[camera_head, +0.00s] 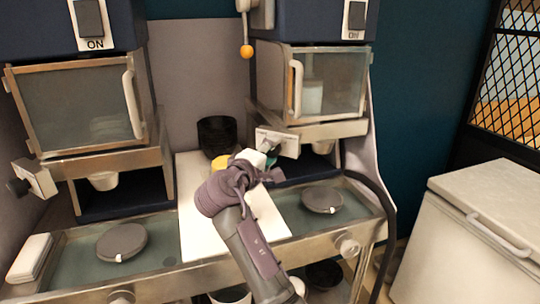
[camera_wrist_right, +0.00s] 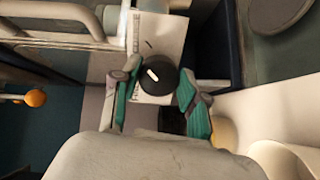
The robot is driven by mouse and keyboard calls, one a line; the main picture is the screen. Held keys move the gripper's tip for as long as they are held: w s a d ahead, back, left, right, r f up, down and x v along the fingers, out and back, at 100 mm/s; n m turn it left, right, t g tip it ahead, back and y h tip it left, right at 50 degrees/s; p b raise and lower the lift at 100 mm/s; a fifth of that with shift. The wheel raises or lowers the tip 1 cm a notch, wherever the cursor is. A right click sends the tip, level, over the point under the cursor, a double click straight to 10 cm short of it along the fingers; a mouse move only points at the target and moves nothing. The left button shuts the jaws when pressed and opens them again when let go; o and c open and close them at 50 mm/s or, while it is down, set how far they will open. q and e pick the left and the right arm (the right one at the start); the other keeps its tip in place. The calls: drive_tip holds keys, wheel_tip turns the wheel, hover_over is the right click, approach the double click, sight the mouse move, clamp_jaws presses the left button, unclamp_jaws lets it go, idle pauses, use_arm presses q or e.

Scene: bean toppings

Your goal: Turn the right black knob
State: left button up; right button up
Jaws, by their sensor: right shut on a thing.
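The right black knob (camera_wrist_right: 158,75), round with a white mark, sits on a pale plate (camera_wrist_right: 160,35) in the right wrist view. My right gripper (camera_wrist_right: 157,82) has its green fingers on both sides of the knob, shut on it. In the head view my right gripper (camera_head: 266,160) reaches up to the pale knob plate (camera_head: 278,141) at the left corner of the right machine (camera_head: 318,90), and largely covers the knob. The left black knob (camera_head: 17,187) is on the left machine (camera_head: 80,100). My left gripper is not in view.
A white board (camera_head: 194,225) lies on the counter between the machines, with a black container (camera_head: 217,135) behind it. Grey round lids (camera_head: 122,242) lie on the counter. An orange ball handle (camera_head: 246,51) hangs above. A white chest (camera_head: 470,240) stands right.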

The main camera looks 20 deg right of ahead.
drive_tip(key=shift+f, duration=0.15)
drive_tip(key=o, duration=1.1)
drive_tip(key=shift+o, duration=0.2)
drive_tip(key=shift+r, duration=0.2)
